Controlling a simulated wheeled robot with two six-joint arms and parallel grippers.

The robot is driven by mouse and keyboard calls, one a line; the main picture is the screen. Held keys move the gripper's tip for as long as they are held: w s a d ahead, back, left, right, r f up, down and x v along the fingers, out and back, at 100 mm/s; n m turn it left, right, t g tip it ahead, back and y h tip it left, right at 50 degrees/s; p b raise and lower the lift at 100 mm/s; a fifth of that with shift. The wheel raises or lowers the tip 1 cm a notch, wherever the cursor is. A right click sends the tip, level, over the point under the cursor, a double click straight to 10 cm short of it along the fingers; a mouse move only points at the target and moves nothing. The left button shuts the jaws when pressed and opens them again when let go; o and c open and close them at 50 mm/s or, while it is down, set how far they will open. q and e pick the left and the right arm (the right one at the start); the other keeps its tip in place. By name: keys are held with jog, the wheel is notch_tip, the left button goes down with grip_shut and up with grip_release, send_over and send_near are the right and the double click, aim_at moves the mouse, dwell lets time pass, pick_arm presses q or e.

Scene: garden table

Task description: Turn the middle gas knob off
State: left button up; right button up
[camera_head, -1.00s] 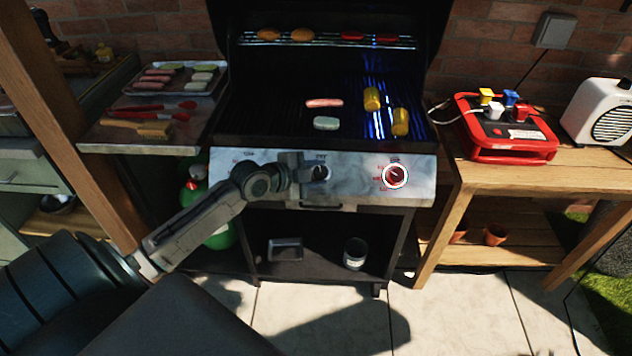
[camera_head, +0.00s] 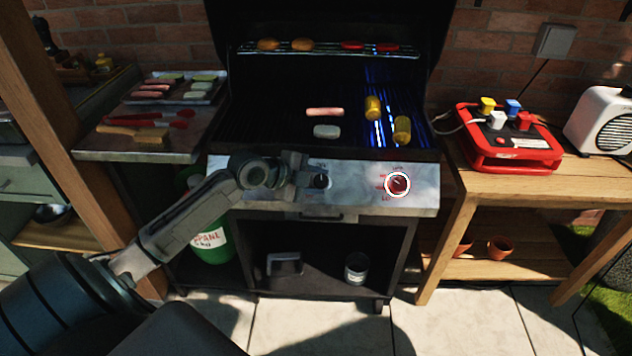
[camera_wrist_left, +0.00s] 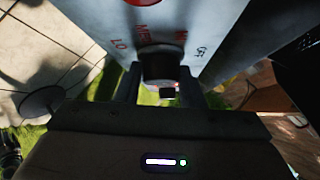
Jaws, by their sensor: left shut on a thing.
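The middle gas knob (camera_head: 320,181) is dark and sits on the grill's pale control panel (camera_head: 350,172). My left gripper (camera_head: 309,178) is at this knob and hides its left part. In the left wrist view the black knob (camera_wrist_left: 160,64) lies between the two fingers of my left gripper (camera_wrist_left: 158,84), which is shut on it. Red marks LO, MED and a partly hidden one, and a dark OFF, show around it. Its pointer direction cannot be told. My right gripper is not in view.
Blue flames (camera_head: 379,133) show under the right part of the grate, near the corn (camera_head: 402,129). A green gas bottle (camera_head: 212,240) stands below left. A wooden table (camera_head: 530,186) stands at right.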

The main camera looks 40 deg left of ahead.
pick_arm(q)
jog(key=shift+r, duration=0.1)
jog(key=o, duration=1)
